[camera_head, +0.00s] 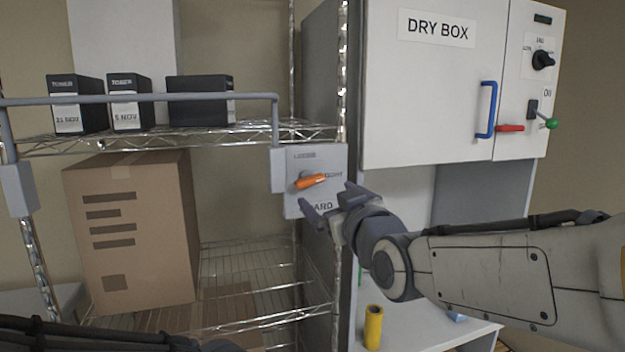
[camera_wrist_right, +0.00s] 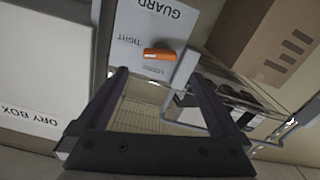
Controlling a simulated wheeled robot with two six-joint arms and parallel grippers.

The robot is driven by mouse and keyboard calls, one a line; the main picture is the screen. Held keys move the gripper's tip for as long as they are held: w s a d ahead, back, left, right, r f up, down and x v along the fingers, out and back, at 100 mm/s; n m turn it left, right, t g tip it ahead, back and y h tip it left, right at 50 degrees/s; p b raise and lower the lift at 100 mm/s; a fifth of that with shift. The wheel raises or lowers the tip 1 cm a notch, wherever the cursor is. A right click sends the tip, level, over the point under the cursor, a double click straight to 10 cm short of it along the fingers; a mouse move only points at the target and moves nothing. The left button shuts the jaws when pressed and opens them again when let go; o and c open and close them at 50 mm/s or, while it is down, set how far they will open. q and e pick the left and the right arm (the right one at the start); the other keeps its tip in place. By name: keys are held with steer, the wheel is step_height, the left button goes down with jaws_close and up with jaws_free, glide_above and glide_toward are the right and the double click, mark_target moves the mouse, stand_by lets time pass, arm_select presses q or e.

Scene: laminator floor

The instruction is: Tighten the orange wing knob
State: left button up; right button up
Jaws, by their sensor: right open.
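The orange wing knob (camera_head: 311,181) sits on a pale plate (camera_head: 296,207) marked LOOSE at the top, TIGHT at the right and GUARD at the bottom. Its wing lies nearly level, with the right end slightly raised beside the word TIGHT. My right gripper (camera_head: 329,201) is open, just below and right of the knob, and looks apart from it. In the right wrist view the knob (camera_wrist_right: 160,54) shows beyond the gap between the open fingers (camera_wrist_right: 158,77), with nothing between them. My left gripper does not show; only dark arm parts appear at the bottom left.
The plate joins a grey guard bar (camera_head: 180,98) across the wire shelf, in front of black toner boxes (camera_head: 127,103). A cardboard box (camera_head: 135,230) stands below. The dry box (camera_head: 430,90), with its blue handle (camera_head: 487,110), is at right. A yellow cylinder (camera_head: 373,327) stands lower down.

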mark_target(312, 183)
steer(key=p+x, duration=0.4)
steer(key=x, duration=0.4)
steer(key=shift+r, duration=0.1)
steer(key=shift+w+a, duration=0.15)
steer(key=shift+w, duration=0.3)
